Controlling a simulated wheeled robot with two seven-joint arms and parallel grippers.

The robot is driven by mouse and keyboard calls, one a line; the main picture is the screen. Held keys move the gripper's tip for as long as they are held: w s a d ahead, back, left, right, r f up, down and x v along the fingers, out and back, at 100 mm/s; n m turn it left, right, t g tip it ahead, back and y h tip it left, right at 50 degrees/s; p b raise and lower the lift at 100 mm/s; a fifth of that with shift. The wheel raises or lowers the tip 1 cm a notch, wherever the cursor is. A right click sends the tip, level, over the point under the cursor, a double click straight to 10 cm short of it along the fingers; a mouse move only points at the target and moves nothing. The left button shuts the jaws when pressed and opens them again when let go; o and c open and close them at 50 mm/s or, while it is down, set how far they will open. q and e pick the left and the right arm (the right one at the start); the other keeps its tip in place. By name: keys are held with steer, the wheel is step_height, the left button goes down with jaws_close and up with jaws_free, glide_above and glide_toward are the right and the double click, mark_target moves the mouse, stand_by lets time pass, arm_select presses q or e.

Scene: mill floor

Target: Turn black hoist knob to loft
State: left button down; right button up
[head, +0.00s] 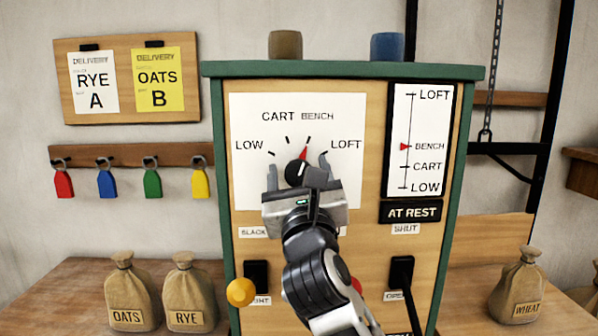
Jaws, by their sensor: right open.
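The black hoist knob (296,174) is on the white dial plate (251,118) of the cabinet. Its red pointer points up, toward the BENCH mark. The dial reads LOW, CART, BENCH and LOFT from left to right. My right gripper (299,168) is in front of the dial with its fingers apart, one on each side of the knob. I cannot tell whether the fingers touch it. The level scale (425,120) at the right has its red marker at BENCH. The sign (411,212) below reads AT REST. My left gripper is not in view.
Two black levers, left (257,276) and right (402,272), are low on the green-framed cabinet (345,68). A yellow ball (240,291) is by the left one. Sacks of oats (131,290), rye (188,290) and wheat (519,287) stand on the counter. Coloured tags hang at left.

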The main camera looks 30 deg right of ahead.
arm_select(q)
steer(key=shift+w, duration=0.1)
arm_select(e)
steer(key=c, duration=1)
steer(key=shift+o, duration=0.2)
